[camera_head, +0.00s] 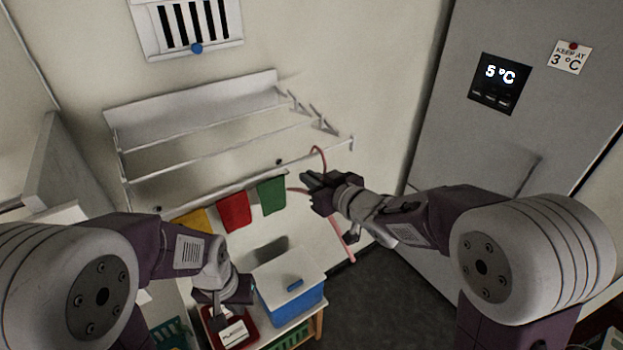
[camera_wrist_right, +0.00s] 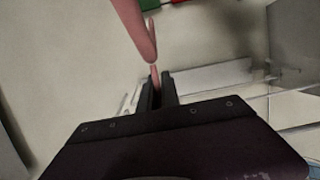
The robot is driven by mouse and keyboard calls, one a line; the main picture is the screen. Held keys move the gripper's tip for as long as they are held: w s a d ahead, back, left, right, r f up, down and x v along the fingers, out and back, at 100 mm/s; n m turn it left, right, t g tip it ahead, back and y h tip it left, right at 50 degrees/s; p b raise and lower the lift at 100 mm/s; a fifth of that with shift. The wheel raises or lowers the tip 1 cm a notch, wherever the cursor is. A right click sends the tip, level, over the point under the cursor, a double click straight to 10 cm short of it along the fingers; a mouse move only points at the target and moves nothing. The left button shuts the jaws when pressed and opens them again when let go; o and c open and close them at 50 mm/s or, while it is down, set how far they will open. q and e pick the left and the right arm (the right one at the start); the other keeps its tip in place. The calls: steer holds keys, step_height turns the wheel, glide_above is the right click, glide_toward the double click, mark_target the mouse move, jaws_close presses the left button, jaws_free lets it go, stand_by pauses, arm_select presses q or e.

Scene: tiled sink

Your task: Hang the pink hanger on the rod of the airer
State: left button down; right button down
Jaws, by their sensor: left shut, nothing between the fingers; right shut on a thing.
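The pink hanger (camera_head: 341,240) is in my right gripper (camera_head: 311,181), near the right end of the airer (camera_head: 190,110). The hanger's lower part slants down to the right. In the right wrist view the hanger (camera_wrist_right: 138,28) runs down between the closed fingers of the right gripper (camera_wrist_right: 157,92). My left gripper (camera_head: 222,316) is shut and empty, low above a red item.
Yellow, red (camera_head: 233,211) and green (camera_head: 271,195) cloths hang below the front rod, left of the hanger. A blue box with a white lid (camera_head: 288,279) and the red item (camera_head: 244,337) stand on a low bench. A grey fridge (camera_head: 470,130) stands right.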

steer(key=shift+w+a, duration=0.15)
steer(key=shift+w, duration=0.05)
steer(key=c, duration=1.5)
jaws_free()
steer(key=shift+w+a+f, duration=0.1)
steer(key=shift+w, duration=0.05)
steer(key=shift+s+d, duration=0.25)
steer(key=shift+s, duration=0.05)
steer(key=shift+s+d+r, duration=0.2)
steer(key=shift+s+d, duration=0.15)
steer(key=shift+s, duration=0.05)
steer(key=v, duration=0.8)
steer(key=shift+s+r+b, duration=0.1)
steer(key=shift+b, duration=0.2)
arm_select(q)
steer(key=shift+w+a+f, duration=0.1)
steer(key=shift+w+f, duration=0.05)
steer(key=shift+f, duration=0.2)
